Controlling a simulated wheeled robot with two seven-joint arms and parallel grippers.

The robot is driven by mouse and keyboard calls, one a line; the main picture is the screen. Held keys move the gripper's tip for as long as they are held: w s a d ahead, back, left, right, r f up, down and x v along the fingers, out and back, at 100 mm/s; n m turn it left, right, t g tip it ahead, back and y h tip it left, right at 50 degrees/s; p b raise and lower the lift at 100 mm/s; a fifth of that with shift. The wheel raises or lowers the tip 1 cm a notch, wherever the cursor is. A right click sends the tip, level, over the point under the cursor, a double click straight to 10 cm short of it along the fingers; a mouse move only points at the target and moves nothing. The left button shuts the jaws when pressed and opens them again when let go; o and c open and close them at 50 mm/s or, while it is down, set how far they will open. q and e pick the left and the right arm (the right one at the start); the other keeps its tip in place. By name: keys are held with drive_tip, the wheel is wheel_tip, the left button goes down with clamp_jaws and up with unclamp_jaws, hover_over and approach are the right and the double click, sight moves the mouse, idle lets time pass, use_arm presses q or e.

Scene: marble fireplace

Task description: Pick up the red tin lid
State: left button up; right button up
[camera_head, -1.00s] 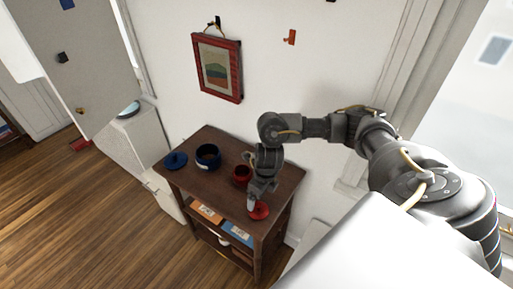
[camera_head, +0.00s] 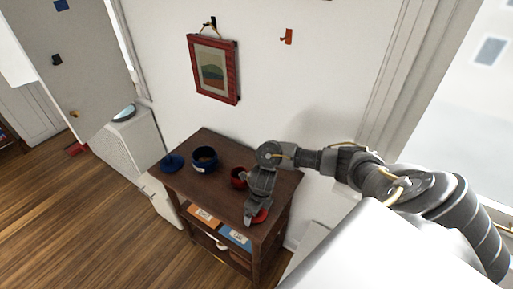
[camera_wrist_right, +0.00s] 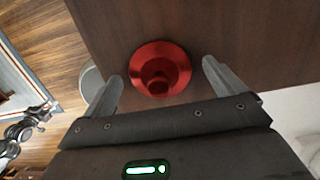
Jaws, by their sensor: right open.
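The red tin lid (camera_head: 261,215) lies on the dark wooden cabinet top near its front right corner. In the head view my right gripper (camera_head: 248,222) covers part of it. In the right wrist view the round red lid (camera_wrist_right: 160,69) with its raised knob lies between and slightly beyond the open fingers of my right gripper (camera_wrist_right: 162,84). Nothing is held. A red tin (camera_head: 238,177) stands behind, partly hidden by my right arm. My left gripper is not in view.
Labelled boxes sit on the shelf below. A wall (camera_head: 270,80) with a red-framed picture (camera_head: 214,70) rises close behind.

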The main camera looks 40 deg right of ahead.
drive_tip(key=shift+c, duration=0.4)
drive_tip(key=c, duration=1)
drive_tip(key=shift+r, duration=0.1)
drive_tip(key=shift+w+r+b, duration=0.1)
drive_tip(key=shift+r+b, duration=0.25)
drive_tip(key=shift+r, duration=0.3)
drive_tip(key=a+r+p, duration=0.1)
drive_tip(key=a+r, duration=0.2)
drive_tip(key=a, duration=0.1)
drive_tip(key=a+r+p, duration=0.1)
drive_tip(key=a+r, duration=0.3)
drive_tip(key=a, duration=0.1)
drive_tip(key=a+r+p, duration=0.1)
drive_tip(key=a+r, duration=0.3)
drive_tip(key=a, duration=0.1)
drive_tip(key=shift+r, duration=0.2)
drive_tip(key=shift+f, duration=0.1)
